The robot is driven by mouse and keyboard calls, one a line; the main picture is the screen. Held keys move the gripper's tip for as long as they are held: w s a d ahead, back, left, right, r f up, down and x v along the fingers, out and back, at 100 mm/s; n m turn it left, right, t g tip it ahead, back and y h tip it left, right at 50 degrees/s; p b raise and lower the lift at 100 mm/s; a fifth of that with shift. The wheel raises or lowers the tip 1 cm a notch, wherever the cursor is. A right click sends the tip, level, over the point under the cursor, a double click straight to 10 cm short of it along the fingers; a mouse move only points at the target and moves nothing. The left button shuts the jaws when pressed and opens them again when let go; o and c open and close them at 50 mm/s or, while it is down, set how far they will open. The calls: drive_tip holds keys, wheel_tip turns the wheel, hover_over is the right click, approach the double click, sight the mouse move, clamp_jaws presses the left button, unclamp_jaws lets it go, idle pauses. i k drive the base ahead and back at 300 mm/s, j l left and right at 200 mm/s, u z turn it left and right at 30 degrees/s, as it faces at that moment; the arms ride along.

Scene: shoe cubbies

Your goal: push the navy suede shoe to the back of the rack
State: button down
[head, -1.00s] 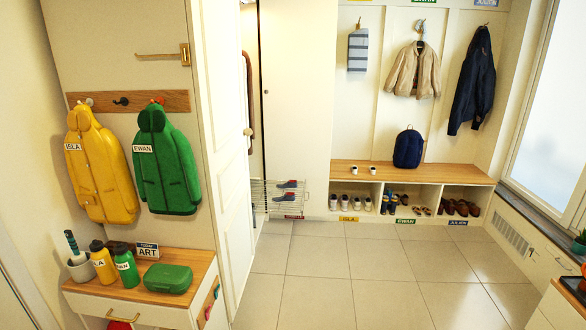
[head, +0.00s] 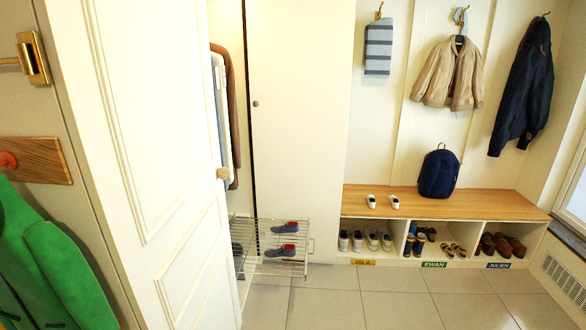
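A silver wire rack (head: 308,243) sticks out of the open wardrobe, low down near the floor. Two navy shoes with red inside show on it. One navy shoe (head: 285,228) lies farther back, and the other navy shoe (head: 281,251) lies in front of it. Both lie toward the rack's right side. I cannot tell from this distance which one is suede. The left part of the rack is partly hidden by the open white door (head: 150,150). My gripper is not in view.
The open door blocks the left side. A bench (head: 450,203) with cubbies of shoes stands at the back right, bearing white shoes (head: 383,202) and a navy backpack (head: 439,173). A green coat (head: 45,265) hangs at the near left. The tiled floor (head: 400,300) is clear.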

sight(291, 227)
drive_tip(key=i, duration=1.95)
drive_tip(key=i+u, duration=0.15)
drive_tip(key=i, duration=0.45)
drive_tip(key=i+l+u, duration=0.1)
drive_tip(key=i, duration=0.5)
drive_tip(key=i+l+u, duration=0.15)
drive_tip(key=i, duration=0.4)
drive_tip(key=l, duration=0.1)
